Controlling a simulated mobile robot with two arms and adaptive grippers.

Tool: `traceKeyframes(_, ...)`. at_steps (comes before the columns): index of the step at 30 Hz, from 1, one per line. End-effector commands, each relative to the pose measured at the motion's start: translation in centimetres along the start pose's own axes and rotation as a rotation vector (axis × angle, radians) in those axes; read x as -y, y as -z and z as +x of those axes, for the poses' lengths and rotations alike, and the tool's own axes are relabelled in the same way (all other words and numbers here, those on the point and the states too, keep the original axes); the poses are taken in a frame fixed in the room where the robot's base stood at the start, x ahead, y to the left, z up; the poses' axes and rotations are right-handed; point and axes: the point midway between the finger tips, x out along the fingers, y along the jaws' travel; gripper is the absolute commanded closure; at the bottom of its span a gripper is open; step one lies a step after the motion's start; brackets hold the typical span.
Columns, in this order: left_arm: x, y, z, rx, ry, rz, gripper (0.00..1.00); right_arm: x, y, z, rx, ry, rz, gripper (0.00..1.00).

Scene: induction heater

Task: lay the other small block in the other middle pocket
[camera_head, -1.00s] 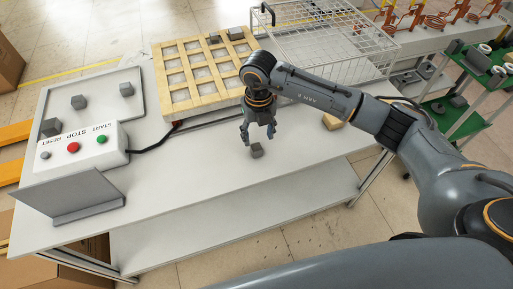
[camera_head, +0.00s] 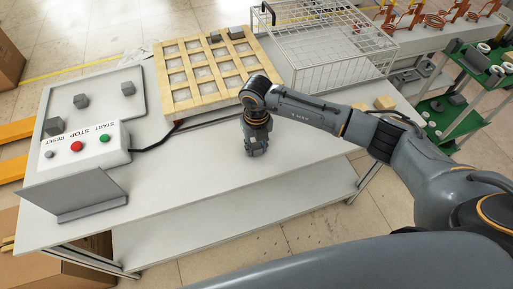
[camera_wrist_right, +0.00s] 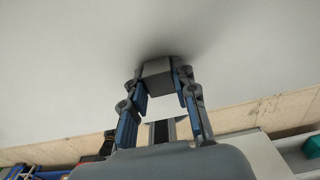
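A small dark grey block (camera_wrist_right: 158,68) shows in the right wrist view between the fingertips of my right gripper (camera_wrist_right: 160,82). In the head view my right gripper (camera_head: 257,150) points down at the white table (camera_head: 200,190) and hides that block. The fingers lie close to both sides of the block; whether they press on it I cannot tell. The wooden pocket tray (camera_head: 186,100) lies behind the gripper. Two dark blocks, one (camera_head: 215,38) and another (camera_head: 236,33), sit at its far edge; its other visible pockets look empty. My left gripper is not in view.
A wire basket (camera_head: 330,50) stands right of the pocket tray. A control box (camera_head: 85,145) with buttons and a grey angled plate (camera_head: 75,195) are at left. A pale tray (camera_head: 100,84) there holds several grey blocks. The table front is clear.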

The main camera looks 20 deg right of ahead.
Motion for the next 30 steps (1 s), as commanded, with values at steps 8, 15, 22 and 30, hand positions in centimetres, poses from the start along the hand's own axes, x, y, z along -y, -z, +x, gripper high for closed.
traceKeyframes(8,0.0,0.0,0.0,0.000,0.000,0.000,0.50,0.0,-0.1,-0.1,0.001,0.000,0.000,1.00)
traceKeyframes(15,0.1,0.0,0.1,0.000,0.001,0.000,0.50,0.0,-0.2,-0.9,0.004,-0.001,0.001,1.00)
traceKeyframes(22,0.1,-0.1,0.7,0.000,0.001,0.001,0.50,-0.4,0.8,-4.2,0.004,-0.002,-0.005,1.00)
traceKeyframes(30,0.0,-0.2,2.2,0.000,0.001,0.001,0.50,-2.8,6.2,-9.6,0.003,-0.002,-0.008,1.00)
